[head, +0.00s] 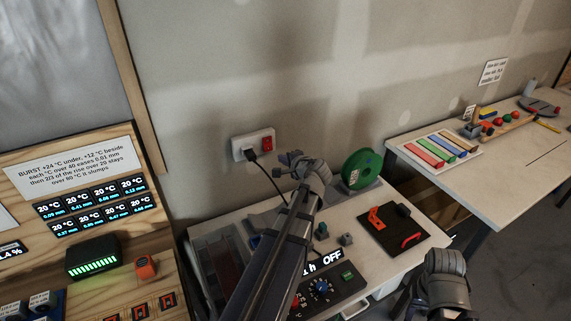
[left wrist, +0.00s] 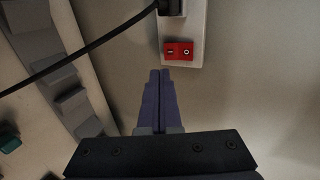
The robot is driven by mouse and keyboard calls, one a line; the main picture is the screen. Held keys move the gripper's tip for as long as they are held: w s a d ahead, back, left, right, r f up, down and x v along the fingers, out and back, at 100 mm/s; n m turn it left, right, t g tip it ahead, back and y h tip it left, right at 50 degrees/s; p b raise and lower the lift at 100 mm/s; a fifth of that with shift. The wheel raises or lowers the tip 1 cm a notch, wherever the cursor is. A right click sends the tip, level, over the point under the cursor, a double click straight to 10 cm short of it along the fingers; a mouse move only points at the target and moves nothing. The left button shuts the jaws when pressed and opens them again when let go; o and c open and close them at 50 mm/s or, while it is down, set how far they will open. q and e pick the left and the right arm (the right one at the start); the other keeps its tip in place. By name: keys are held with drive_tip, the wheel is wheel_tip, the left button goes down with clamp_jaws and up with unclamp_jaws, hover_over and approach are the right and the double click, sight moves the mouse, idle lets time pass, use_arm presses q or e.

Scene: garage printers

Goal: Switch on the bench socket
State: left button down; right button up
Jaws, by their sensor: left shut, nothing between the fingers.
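The bench socket (head: 239,146) is a white plate on the wall above the bench, with a black plug and cable in its left part. Its red rocker switch (head: 267,143) is at the right end. In the left wrist view the red switch (left wrist: 179,51) shows "I" and "O" marks; its tilt is too small to tell. My left gripper (left wrist: 160,73) is shut and empty, its tips just below the switch in that picture; contact cannot be told. In the head view the left gripper (head: 291,158) is just right of and below the socket.
The black cable (left wrist: 80,55) hangs from the plug. A green spool (head: 362,169), a black mat (head: 395,240) with red parts and a control box (head: 322,287) reading "OFF" are on the bench. A second table (head: 520,165) stands at right. Bare wall surrounds the socket.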

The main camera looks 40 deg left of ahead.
use_arm(q)
drive_tip(key=b, duration=0.2)
approach(268, 150)
drive_tip(key=f+x, duration=0.1)
drive_tip(key=x, duration=0.4)
drive_tip(key=shift+w+a, duration=0.4)
drive_tip(key=shift+a, duration=0.1)
drive_tip(key=shift+w+a+f, duration=0.15)
drive_tip(key=shift+a, duration=0.1)
